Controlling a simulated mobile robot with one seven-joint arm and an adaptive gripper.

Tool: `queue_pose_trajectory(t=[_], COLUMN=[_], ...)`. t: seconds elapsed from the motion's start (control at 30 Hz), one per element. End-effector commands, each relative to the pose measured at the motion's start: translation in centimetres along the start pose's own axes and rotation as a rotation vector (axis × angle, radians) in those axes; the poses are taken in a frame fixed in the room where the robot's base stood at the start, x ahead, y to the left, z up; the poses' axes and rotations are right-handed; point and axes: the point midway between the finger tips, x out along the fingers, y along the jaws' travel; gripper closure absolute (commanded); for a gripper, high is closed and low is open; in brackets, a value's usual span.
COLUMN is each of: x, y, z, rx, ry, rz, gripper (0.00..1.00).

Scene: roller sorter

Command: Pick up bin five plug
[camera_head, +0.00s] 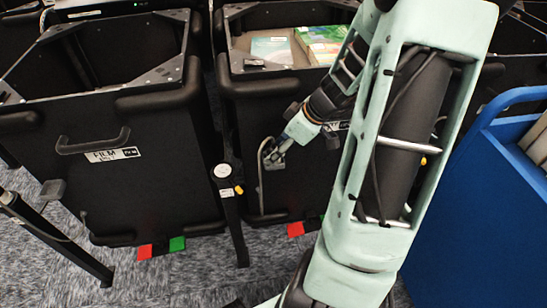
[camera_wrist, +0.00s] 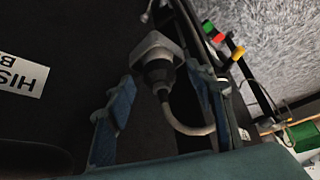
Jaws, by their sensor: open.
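The plug (camera_wrist: 158,73) is a dark round connector. It sits at a grey square socket (camera_wrist: 157,47) on the side of a black bin, and a grey cable (camera_wrist: 190,130) loops from it. My gripper (camera_wrist: 161,82) is open, with its blue fingers on either side of the plug and a gap showing to each finger. In the head view my gripper (camera_head: 272,152) is at the front face of the middle black bin (camera_head: 240,150), beside the cable (camera_head: 261,180). The plug itself is too small to make out there.
Books (camera_head: 320,45) lie in the middle bin. Another black bin (camera_head: 150,180) with a handle stands at left. A black post (camera_head: 229,190) stands between them. A blue cart (camera_head: 480,210) is at right. A white label (camera_wrist: 20,75) shows on the bin.

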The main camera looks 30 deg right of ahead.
Motion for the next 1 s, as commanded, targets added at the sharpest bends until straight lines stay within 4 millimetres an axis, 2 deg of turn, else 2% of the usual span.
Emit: queue_pose_trajectory(t=[0.1,0.33,0.77,1.0], x=[0.92,0.92,0.89,0.86], y=[0.01,0.03,0.03,0.05], z=[0.01,-0.05,-0.03,-0.06], rx=[0.0,0.0,0.0,0.0], ry=[0.0,0.0,0.0,0.0], rz=[0.0,0.001,0.001,0.002], gripper=[0.51,0.51,0.98,1.0])
